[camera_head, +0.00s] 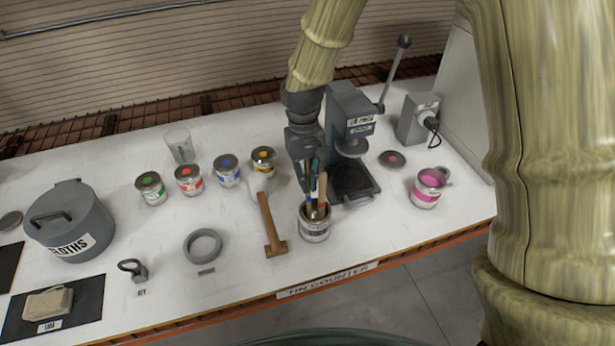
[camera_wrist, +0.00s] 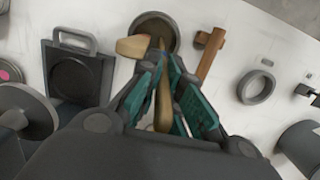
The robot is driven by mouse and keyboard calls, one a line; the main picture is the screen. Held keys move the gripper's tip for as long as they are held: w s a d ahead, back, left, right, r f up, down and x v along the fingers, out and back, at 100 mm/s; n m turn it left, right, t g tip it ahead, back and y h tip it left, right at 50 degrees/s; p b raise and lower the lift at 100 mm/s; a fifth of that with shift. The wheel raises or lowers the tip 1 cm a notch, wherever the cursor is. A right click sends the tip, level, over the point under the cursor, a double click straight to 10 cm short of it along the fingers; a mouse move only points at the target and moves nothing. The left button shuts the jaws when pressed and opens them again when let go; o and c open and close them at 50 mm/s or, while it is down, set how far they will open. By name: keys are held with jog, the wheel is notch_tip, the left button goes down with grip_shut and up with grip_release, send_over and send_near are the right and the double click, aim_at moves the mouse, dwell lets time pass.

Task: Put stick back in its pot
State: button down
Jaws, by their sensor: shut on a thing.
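My gripper (camera_head: 312,172) points down above the pot. In the wrist view its teal fingers (camera_wrist: 165,88) are shut on a slim brown stick (camera_wrist: 163,108). The held stick's far end overlaps the pot's dark opening (camera_wrist: 155,28). The fingers hide part of it, and I cannot tell how deep its tip is.
A wooden-handled mallet (camera_head: 268,222) lies just left of the pot. A press (camera_head: 352,135) stands behind it, and an open pink tin (camera_head: 427,188) is to the right. Several coloured tins (camera_head: 189,180), a grey ring (camera_head: 203,246) and a cloths bin (camera_head: 72,222) are on the left.

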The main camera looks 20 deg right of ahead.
jog(key=c, duration=1.5)
grip_release()
jog(key=shift+r, duration=0.1)
jog(key=r, duration=0.4)
jog(key=w+r, duration=0.1)
jog(key=r, duration=0.6)
jog(key=shift+w+r, duration=0.35)
jog(key=shift+w, duration=0.05)
jog(key=shift+d, duration=0.1)
